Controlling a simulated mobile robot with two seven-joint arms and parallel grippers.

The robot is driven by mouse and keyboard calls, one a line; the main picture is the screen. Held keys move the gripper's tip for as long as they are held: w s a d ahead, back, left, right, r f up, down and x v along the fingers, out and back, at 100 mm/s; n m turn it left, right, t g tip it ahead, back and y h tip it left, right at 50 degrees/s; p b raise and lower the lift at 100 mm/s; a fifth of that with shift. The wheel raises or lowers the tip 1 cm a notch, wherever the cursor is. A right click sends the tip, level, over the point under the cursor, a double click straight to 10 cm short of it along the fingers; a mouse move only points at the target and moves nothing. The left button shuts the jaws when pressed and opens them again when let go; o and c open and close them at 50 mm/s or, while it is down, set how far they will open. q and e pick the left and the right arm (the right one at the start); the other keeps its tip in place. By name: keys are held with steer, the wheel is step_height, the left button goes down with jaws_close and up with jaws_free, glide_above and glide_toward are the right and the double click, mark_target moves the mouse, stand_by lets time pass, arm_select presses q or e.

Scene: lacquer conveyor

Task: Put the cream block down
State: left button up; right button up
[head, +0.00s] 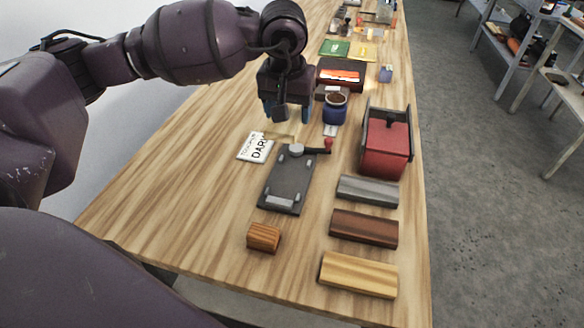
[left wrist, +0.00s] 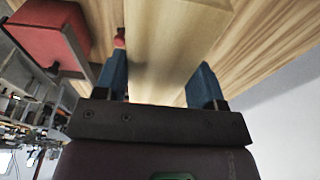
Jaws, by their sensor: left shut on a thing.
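The cream block (left wrist: 172,45) is long and pale, and it sits between the blue fingers of my left gripper (left wrist: 168,88) in the left wrist view. In the head view, my left gripper (head: 287,112) points down over the table, beyond the dark clamp-like fixture. The block shows there only as a pale piece (head: 281,131) below the fingers, partly hidden by the gripper. I cannot tell whether the block touches the table. My right gripper is not in view.
A dark grey fixture (head: 287,188) with a red-knobbed lever lies nearer. A lettered white card (head: 255,148) is left, a blue jar (head: 335,110) and red box (head: 385,145) right. Grey (head: 368,191), dark brown (head: 363,229) and yellowish (head: 358,275) bars lie front right, a small brown block (head: 263,238) front left.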

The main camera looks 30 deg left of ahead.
arm_select(q)
glide_above(290, 177)
steer(key=f, duration=1.2)
steer(key=shift+s+f+b, duration=0.2)
steer(key=shift+b, duration=0.2)
steer(key=shift+f, duration=2.15)
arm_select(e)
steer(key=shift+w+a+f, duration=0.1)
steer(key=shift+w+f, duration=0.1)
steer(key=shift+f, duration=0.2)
arm_select(q)
steer(key=shift+f+b, duration=0.2)
steer(key=shift+b, duration=0.15)
steer(key=o, duration=0.8)
steer(key=shift+o, duration=0.9)
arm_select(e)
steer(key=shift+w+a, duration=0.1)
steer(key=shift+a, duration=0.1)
arm_select(q)
steer(key=shift+r, duration=0.1)
